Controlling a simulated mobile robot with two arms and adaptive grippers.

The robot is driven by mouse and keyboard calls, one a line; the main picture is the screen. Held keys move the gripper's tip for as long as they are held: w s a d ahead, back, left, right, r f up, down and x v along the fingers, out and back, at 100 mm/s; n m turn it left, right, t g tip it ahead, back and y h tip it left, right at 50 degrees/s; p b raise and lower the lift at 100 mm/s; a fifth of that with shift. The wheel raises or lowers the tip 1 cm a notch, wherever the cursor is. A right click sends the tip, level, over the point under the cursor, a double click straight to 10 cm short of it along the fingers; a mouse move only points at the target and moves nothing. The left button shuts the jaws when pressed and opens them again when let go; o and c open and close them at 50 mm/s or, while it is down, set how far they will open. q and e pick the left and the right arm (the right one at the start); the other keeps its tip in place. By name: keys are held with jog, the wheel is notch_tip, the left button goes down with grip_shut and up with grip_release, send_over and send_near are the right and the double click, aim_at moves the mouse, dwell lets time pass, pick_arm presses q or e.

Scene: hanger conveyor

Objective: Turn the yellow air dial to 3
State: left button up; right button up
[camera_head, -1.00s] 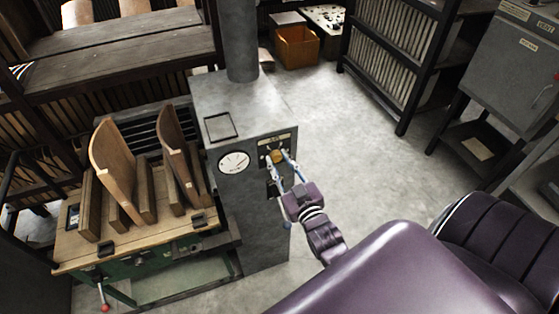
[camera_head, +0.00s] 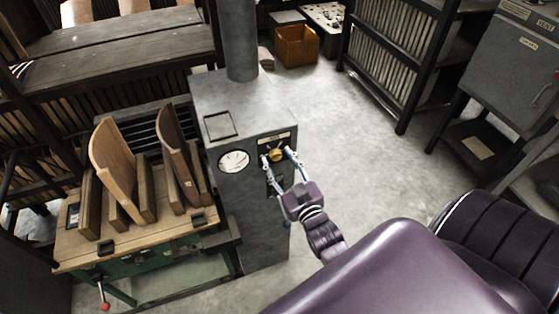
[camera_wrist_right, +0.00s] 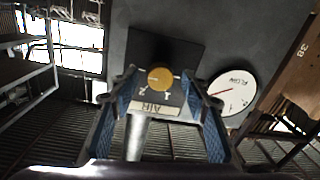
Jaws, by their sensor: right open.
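The yellow air dial (camera_head: 276,155) is a round knob on a dark plate on the front of the grey metal cabinet (camera_head: 262,215). In the right wrist view the dial (camera_wrist_right: 160,78) shows between my fingers, above an upside-down AIR label (camera_wrist_right: 153,107). Numerals, apparently 1 and 2, show beside the knob; I cannot tell clearly which number it points at. My right gripper (camera_head: 278,157) is open, its two fingers on either side of the dial, with a visible gap around the knob in the right wrist view. My left gripper is not in view.
A white FLOW gauge (camera_head: 234,161) sits left of the dial on the cabinet. A wooden-topped bench (camera_head: 150,240) with upright boards stands to the left. A dark rack (camera_head: 405,60) stands behind at right. The floor right of the cabinet is clear.

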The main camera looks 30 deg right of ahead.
jog(key=s+a, duration=0.2)
jog(key=s, duration=0.9)
jog(key=shift+s, duration=0.4)
jog(key=shift+a, duration=0.1)
jog(key=s+a+f+g+y, duration=0.1)
jog(key=s+a+f+g, duration=0.2)
jog(key=f, duration=0.8)
jog(key=s+a+f+g+y+b, duration=0.1)
jog(key=s+a+f+g, duration=0.15)
jog(key=f, duration=0.85)
jog(key=s+a+f+g+y, duration=0.1)
jog(key=s+a+f+g, duration=0.15)
jog(key=f, duration=0.85)
jog(key=s+f+n+g, duration=0.1)
jog(key=s+f+g, duration=0.3)
jog(key=s+f, duration=0.5)
jog(key=s+f+n+g+b, duration=0.1)
jog(key=s+f+g, duration=0.3)
jog(key=s+f, duration=0.5)
jog(key=s+d, duration=0.1)
jog(key=s, duration=0.5)
jog(key=shift+f+g, duration=0.2)
jog(key=shift+g, duration=0.2)
